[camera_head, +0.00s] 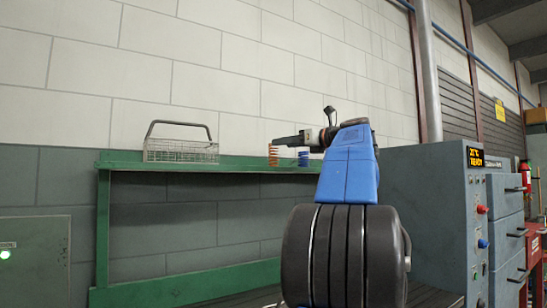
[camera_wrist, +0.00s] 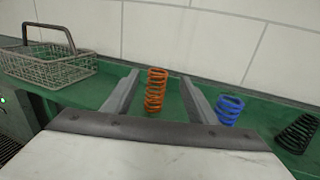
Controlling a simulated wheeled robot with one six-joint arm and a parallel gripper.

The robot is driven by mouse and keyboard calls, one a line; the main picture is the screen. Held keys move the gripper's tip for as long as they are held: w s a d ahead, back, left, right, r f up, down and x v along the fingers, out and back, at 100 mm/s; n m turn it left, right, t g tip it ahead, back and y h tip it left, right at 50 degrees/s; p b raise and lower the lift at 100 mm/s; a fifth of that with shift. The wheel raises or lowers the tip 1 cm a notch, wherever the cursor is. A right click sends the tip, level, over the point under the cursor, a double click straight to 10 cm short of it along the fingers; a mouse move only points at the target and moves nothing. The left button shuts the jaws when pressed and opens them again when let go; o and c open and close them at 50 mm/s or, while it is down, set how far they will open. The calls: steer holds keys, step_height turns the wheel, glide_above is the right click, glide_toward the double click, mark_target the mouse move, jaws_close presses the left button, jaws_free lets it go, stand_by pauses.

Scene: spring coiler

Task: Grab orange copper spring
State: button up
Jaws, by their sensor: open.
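The orange copper spring (camera_wrist: 156,90) stands upright on the green shelf, between the two open fingers of my gripper (camera_wrist: 159,97) in the wrist view. The fingers are apart from it on both sides, with gaps showing. In the head view the orange spring (camera_head: 273,155) stands on the shelf at the tip of my gripper (camera_head: 285,142), which reaches in from the right. My gripper is open and empty. Whether the fingertips reach past the spring is hard to tell.
A blue spring (camera_wrist: 229,109) stands just right of the right finger. A black spring (camera_wrist: 296,134) stands farther right. A wire basket (camera_wrist: 47,66) with a dark handle is at the left on the green shelf (camera_head: 245,163). A wall is close behind.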

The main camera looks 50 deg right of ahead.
steer(key=shift+w+a, duration=0.2)
steer(key=shift+w, duration=1.45)
steer(key=shift+w+a, duration=0.15)
steer(key=shift+w, duration=1.45)
steer(key=shift+c, duration=0.3)
steer(key=c, duration=1.2)
steer(key=shift+o, duration=0.2)
